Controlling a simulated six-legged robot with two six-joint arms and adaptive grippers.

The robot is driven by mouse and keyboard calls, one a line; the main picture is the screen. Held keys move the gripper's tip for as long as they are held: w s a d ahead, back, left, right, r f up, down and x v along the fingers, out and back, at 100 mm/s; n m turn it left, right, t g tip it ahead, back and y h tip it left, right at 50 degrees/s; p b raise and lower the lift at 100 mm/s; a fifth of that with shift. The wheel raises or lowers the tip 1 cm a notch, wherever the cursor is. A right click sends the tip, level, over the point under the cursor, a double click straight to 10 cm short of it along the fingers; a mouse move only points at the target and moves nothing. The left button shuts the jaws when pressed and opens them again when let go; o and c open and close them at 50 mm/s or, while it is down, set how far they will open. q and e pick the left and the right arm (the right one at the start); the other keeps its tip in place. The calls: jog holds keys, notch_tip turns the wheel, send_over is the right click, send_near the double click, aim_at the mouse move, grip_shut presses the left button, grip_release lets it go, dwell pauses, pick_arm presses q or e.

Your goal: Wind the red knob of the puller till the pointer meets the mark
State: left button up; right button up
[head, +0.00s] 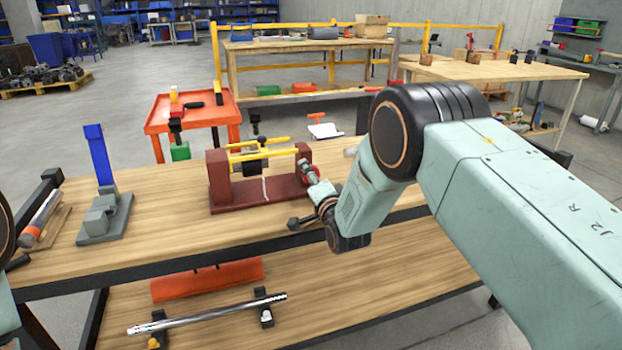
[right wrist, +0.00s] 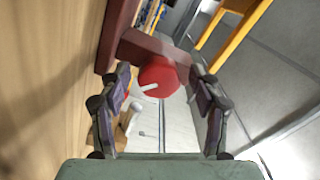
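The puller (head: 262,192) is a dark red frame on the wooden bench, with yellow bars across its top and a dark block between its end plates. A pale line shows on its base; I cannot make out the pointer clearly. The red knob (right wrist: 159,78) is on the puller's end plate in the right wrist view, with a white stripe on its face. My right gripper (right wrist: 164,97) is open, its fingers on either side of the knob with gaps to both. In the head view my right gripper (head: 312,184) is at the puller's right end. My left gripper is out of view.
A grey fixture with a blue post (head: 98,155) stands left of the puller. A rod tool (head: 40,218) lies at the bench's left end. A red cart (head: 193,113) stands behind. The bench front is mostly clear. A lower shelf holds a metal rod (head: 208,312).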

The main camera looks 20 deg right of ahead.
jog(key=shift+s+d, duration=0.1)
jog(key=shift+s, duration=0.05)
jog(key=s, duration=1.1)
jog(key=shift+s+d, duration=0.2)
jog(key=shift+s, duration=0.2)
jog(key=s+f+n+g, duration=1.2)
jog(key=s+f, duration=1)
jog(key=s, duration=0.5)
jog(key=s+f+g, duration=0.1)
jog(key=s+g, duration=0.2)
jog(key=s, duration=0.5)
jog(key=s+d+f+g, duration=0.1)
jog(key=s+g, duration=0.2)
jog(key=s, duration=0.5)
jog(key=shift+s+f+h, duration=0.3)
jog(key=shift+s+f, duration=0.05)
